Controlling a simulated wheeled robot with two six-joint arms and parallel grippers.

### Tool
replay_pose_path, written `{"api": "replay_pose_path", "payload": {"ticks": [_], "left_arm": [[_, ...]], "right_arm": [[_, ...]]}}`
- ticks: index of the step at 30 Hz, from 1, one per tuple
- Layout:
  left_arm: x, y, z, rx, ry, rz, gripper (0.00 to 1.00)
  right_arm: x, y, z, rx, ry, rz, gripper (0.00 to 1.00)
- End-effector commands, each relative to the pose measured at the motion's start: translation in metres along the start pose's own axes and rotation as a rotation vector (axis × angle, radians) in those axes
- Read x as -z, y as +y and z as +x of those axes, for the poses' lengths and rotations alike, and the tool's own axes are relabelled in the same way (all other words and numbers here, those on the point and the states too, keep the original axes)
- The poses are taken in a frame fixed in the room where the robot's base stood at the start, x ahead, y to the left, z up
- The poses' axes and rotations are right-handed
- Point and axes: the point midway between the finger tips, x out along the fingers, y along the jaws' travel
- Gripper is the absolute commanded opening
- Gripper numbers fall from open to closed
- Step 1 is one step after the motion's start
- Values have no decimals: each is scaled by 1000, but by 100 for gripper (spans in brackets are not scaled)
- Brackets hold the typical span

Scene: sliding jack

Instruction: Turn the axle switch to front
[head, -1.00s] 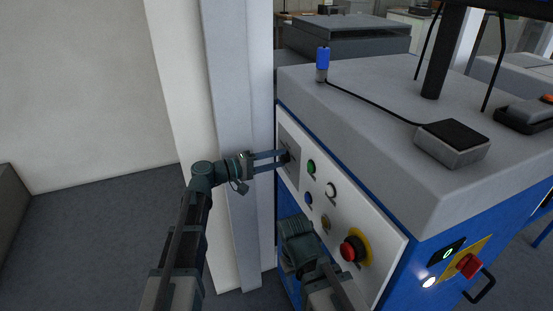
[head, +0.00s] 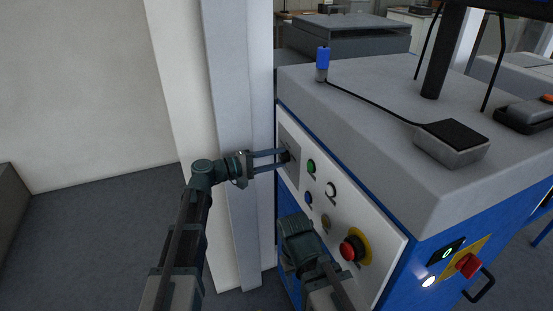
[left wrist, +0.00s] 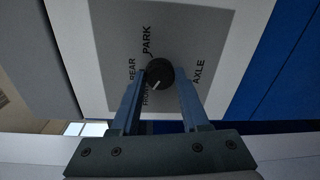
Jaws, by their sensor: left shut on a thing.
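The axle switch is a round black knob (left wrist: 159,72) on a grey label plate (left wrist: 215,50) marked PARK, REAR and AXLE. Another label beside the knob is partly covered, probably FRONT. A short white mark on the knob's edge faces the lower left in the left wrist view, near that covered label. My left gripper (left wrist: 160,88) is shut on the knob, one blue finger on each side. In the head view the left gripper (head: 287,160) reaches the panel's upper left, and its fingers hide most of the knob. My right gripper (head: 296,232) is low before the panel, its fingertips hidden.
The white panel (head: 380,265) also carries a green button (head: 311,166), a blue button (head: 308,198) and a red emergency knob on yellow (head: 349,249). A grey column (head: 236,100) stands left of the machine, close behind my left wrist.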

Motion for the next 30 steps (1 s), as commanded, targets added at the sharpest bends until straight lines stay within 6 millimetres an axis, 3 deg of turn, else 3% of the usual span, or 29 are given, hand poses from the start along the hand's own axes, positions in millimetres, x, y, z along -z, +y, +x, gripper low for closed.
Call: {"api": "replay_pose_path", "payload": {"ticks": [1, 6, 17, 20, 30], "left_arm": [[0, -1, -1, 2, 2, -1, 49], [0, 0, 0, 1, 1, 0, 75], [0, 0, -7, 0, 2, 0, 75], [0, 0, -21, 0, 3, 0, 75], [0, 0, -94, 0, 4, 0, 75]], "right_arm": [[0, 0, 0, 0, 0, 0, 50], [0, 0, 0, 0, 0, 0, 50], [0, 0, 0, 0, 0, 0, 50], [0, 0, -1, 0, 0, 0, 50], [0, 0, -5, 0, 0, 0, 50]]}}
